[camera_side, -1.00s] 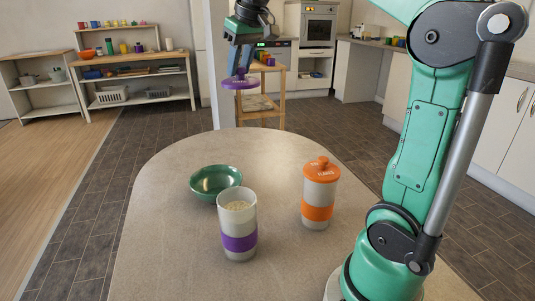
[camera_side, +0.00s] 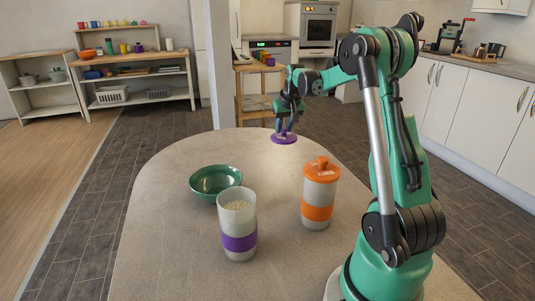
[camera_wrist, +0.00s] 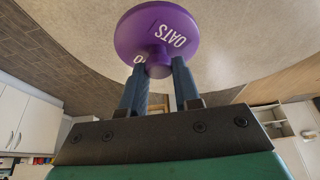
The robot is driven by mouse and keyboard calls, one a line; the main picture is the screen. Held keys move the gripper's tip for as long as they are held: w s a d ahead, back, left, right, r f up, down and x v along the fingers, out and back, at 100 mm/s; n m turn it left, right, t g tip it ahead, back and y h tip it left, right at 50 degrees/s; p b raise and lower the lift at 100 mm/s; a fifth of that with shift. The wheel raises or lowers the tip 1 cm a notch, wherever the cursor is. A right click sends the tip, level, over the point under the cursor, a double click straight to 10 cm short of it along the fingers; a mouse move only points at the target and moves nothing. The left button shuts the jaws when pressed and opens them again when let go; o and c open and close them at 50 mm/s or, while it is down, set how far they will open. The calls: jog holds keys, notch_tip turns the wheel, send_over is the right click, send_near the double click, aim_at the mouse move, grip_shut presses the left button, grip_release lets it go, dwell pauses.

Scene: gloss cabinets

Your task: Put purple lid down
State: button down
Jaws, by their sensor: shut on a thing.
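My gripper (camera_side: 285,131) is shut on the knob of the purple lid (camera_side: 284,139) near the far right edge of the table. In the wrist view the lid (camera_wrist: 155,35) shows white "OATS" lettering, with my gripper's fingers (camera_wrist: 158,70) on its knob. In the side view the lid looks level and close to the tabletop; I cannot tell whether it touches. The open canister with a purple band (camera_side: 238,225) stands upright at the front, filled with pale oats.
An orange-lidded canister (camera_side: 319,195) stands upright on the right, between the lid and my base. A green bowl (camera_side: 215,182) sits behind the open canister. The table's (camera_side: 165,245) left side and far middle are clear.

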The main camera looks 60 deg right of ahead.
notch_tip(320, 180, down, 10)
jog(key=shift+r, duration=0.2)
jog(key=shift+f, duration=0.15)
jog(key=c, duration=0.6)
grip_release()
jog(key=shift+c, duration=0.2)
